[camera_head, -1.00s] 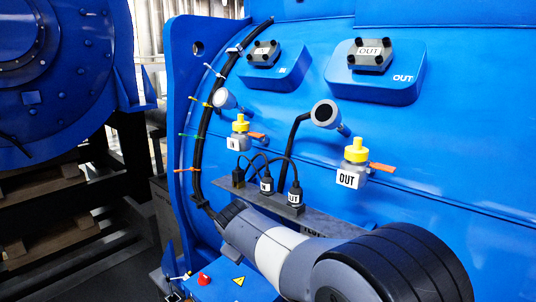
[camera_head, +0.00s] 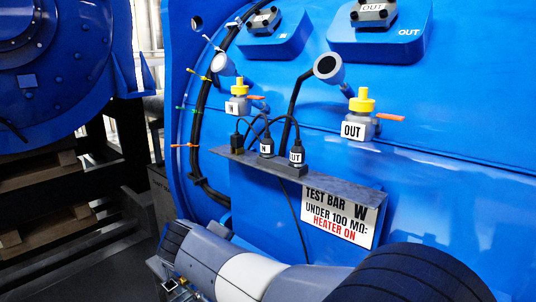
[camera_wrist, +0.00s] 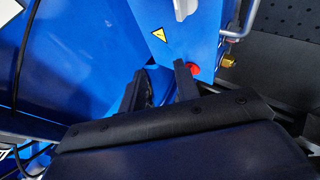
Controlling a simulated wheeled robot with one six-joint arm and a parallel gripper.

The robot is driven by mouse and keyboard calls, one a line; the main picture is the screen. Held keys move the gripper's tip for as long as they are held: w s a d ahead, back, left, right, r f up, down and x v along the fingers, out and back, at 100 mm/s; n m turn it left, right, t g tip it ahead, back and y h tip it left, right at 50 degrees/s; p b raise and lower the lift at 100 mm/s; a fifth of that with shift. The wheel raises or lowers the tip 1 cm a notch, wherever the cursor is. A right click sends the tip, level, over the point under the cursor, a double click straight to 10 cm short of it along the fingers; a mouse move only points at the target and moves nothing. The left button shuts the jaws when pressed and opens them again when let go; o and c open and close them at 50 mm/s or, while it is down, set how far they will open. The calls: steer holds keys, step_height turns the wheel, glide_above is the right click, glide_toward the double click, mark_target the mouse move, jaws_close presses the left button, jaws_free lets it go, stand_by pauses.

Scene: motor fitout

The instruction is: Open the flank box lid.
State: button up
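In the wrist view, a blue box face (camera_wrist: 203,38) with a yellow warning triangle (camera_wrist: 160,35) and a red knob (camera_wrist: 193,70) at its near edge appears to be the flank box. A pale grey piece (camera_wrist: 183,8) sits on it at the top edge of the picture. My gripper (camera_wrist: 162,76) has its two dark fingers apart, with blue surface showing between them. The right fingertip is close to the red knob; I cannot tell whether they touch. In the head view my arm hides the box, and the gripper's fingers cannot be made out.
A test bar shelf (camera_head: 330,180) with black plugs and a sign (camera_head: 340,215) projects from the blue motor (camera_head: 440,175) above my arm. A brass fitting (camera_wrist: 228,61) and a bent metal pipe (camera_wrist: 243,22) are right of the box. Dark floor shows at lower left.

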steer(key=s+a+f+t+b, duration=0.1)
steer(key=f+b, duration=0.2)
steer(key=b, duration=0.1)
steer(key=s+f+n+t+h+b, duration=0.1)
steer(key=f+b, duration=0.2)
steer(key=b, duration=0.1)
steer(key=s+a+f+t+h+b, duration=0.1)
steer(key=f+t+b, duration=0.1)
steer(key=f+b, duration=0.1)
steer(key=shift+s+a+f+b, duration=0.1)
steer(key=shift+a+f+b, duration=0.1)
steer(key=shift+a+b, duration=0.3)
steer(key=shift+d, duration=0.15)
